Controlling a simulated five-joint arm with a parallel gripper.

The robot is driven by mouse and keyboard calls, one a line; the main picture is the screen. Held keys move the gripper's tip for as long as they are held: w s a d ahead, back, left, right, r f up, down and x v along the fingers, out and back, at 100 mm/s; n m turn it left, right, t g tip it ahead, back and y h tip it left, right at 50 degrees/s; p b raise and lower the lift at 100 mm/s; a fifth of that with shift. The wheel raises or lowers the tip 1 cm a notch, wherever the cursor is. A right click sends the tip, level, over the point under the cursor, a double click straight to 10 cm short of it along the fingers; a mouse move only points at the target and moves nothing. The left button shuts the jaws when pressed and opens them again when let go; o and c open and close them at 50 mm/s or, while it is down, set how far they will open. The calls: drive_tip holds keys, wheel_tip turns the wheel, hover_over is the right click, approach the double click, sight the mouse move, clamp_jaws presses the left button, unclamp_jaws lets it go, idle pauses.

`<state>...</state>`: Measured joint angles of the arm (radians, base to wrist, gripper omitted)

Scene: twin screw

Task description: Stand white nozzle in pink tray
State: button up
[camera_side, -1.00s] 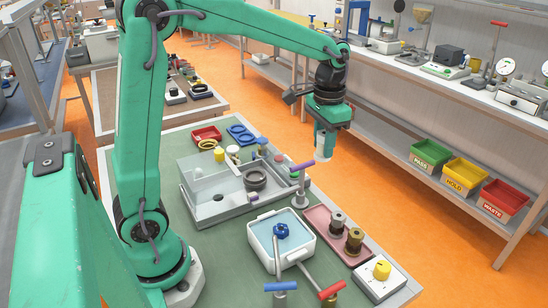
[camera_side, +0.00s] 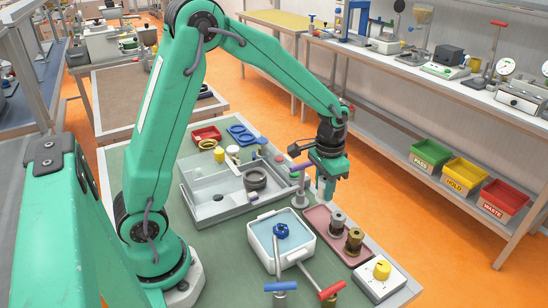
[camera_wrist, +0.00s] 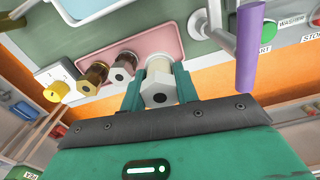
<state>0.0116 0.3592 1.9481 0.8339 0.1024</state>
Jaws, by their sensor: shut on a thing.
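My gripper (camera_side: 325,186) is shut on the white nozzle (camera_wrist: 159,86), which sits between the two green fingers in the wrist view. In the side view the white nozzle (camera_side: 324,194) points down, roughly upright, at the far end of the pink tray (camera_side: 318,219). Whether its lower end touches the tray floor I cannot tell. The pink tray also shows behind the nozzle in the wrist view (camera_wrist: 143,45). A grey nozzle (camera_side: 338,221) and a brass nozzle (camera_side: 354,240) stand in the tray's middle and near part.
A purple-handled valve (camera_side: 300,190) stands close to the left of my gripper; its purple bar (camera_wrist: 247,50) is near in the wrist view. A white basin (camera_side: 262,252) lies left of the tray. A white box with a yellow knob (camera_side: 381,270) stands at the near end.

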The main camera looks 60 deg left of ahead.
drive_tip(key=shift+f, duration=0.2)
drive_tip(key=shift+f, duration=2.15)
drive_tip(key=shift+f, duration=0.95)
idle(0.7)
idle(0.5)
drive_tip(key=o, duration=1.6)
drive_tip(key=shift+r, duration=0.15)
drive_tip(key=shift+r, duration=3.4)
drive_tip(key=shift+r, duration=0.1)
